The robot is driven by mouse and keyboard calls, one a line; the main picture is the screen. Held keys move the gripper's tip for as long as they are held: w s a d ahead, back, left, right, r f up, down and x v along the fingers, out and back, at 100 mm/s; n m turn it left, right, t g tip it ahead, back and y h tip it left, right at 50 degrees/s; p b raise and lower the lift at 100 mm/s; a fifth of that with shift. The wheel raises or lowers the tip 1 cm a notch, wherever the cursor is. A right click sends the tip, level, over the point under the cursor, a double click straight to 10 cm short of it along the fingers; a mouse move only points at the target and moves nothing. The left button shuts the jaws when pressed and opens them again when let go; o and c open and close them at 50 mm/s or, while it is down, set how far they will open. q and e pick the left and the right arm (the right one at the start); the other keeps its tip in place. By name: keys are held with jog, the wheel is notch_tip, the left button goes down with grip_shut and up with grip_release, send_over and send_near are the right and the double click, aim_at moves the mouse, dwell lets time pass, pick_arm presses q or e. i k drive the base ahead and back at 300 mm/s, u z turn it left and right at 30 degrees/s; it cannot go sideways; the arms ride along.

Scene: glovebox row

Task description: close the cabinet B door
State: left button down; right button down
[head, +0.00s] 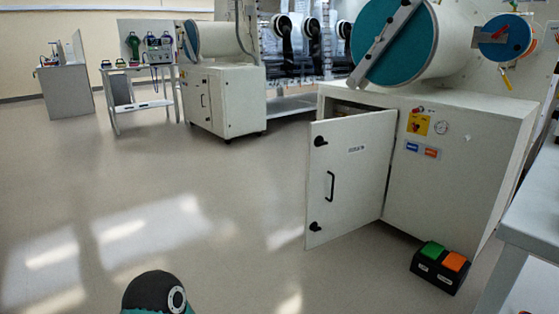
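The cabinet door (347,178) stands open on the white cabinet (461,176) at the right. It is swung out toward the left and the room, hinged at its right edge. It has a black vertical handle (331,186) and black latches at its top (320,141) and bottom corners. A label on the door is too small to read, so I cannot tell whether it is cabinet B. The cabinet's inside is mostly hidden behind the door. Neither gripper is in view.
A black pedal box (440,267) with green and orange pads sits on the floor before the cabinet. A grey table (533,222) borders the right. A smaller white cabinet (232,101) and a cart (141,105) stand at the back. The floor left of the door is clear.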

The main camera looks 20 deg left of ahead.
aim_at(347, 176)
jog(key=z, duration=1)
jog(key=k, duration=0.15)
jog(key=u, duration=1.9)
jog(key=i, duration=1)
jog(key=z, duration=0.75)
jog(key=i, duration=0.75)
jog(key=z, duration=0.65)
jog(key=i, duration=0.5)
jog(key=u, duration=0.2)
jog(key=k, duration=0.5)
jog(key=z, duration=0.05)
